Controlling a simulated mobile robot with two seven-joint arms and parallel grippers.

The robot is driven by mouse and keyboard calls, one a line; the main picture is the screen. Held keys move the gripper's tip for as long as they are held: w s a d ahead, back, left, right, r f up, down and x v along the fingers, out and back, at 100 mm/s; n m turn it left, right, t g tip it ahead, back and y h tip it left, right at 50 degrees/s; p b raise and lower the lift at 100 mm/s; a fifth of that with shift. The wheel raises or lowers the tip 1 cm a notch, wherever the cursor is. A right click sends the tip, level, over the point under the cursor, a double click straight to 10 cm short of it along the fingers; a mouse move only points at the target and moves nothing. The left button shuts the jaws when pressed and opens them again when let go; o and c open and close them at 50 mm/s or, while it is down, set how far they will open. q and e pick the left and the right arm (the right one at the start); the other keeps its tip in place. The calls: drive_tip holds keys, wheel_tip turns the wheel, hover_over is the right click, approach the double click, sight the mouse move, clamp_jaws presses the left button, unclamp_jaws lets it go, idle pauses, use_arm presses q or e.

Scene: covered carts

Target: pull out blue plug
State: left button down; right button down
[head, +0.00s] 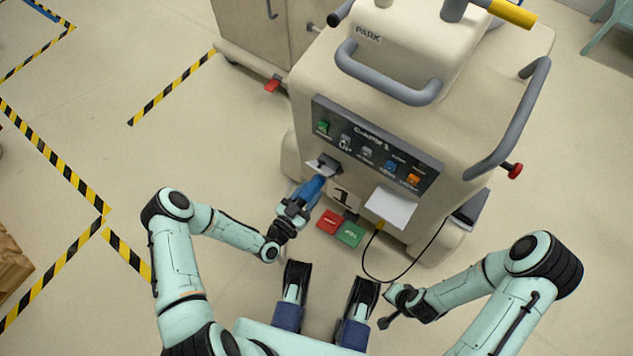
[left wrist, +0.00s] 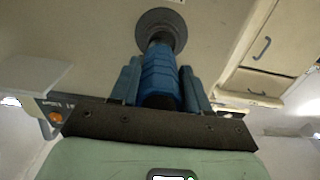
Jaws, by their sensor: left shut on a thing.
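The blue plug (head: 313,187) points at the dark round socket (head: 325,163) low on the front of the beige cart; it also shows in the left wrist view (left wrist: 160,76). There its front end meets the grey round socket (left wrist: 161,30); I cannot tell how deep it sits. My left gripper (head: 299,204) is shut on the plug, with one finger on each side of it in the left wrist view (left wrist: 160,84). My right gripper (head: 393,312) hangs in front of the cart, away from the plug; its fingers are too small to read.
The cart (head: 420,120) has a panel of coloured switches (head: 375,150) above the socket and grey handles. Red (head: 330,221) and green (head: 350,234) pedals lie below. A black cable (head: 405,278) loops near my right gripper. Striped tape marks the open floor at left.

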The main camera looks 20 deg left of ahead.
use_arm(q)
drive_tip(key=shift+s+f, duration=0.15)
drive_tip(key=shift+f, duration=0.05)
drive_tip(key=shift+s+a, duration=0.1)
drive_tip(key=shift+s, duration=0.05)
drive_tip(key=shift+s+a, duration=0.2)
drive_tip(key=shift+s, duration=0.25)
drive_tip(key=shift+s, duration=0.2)
idle(0.4)
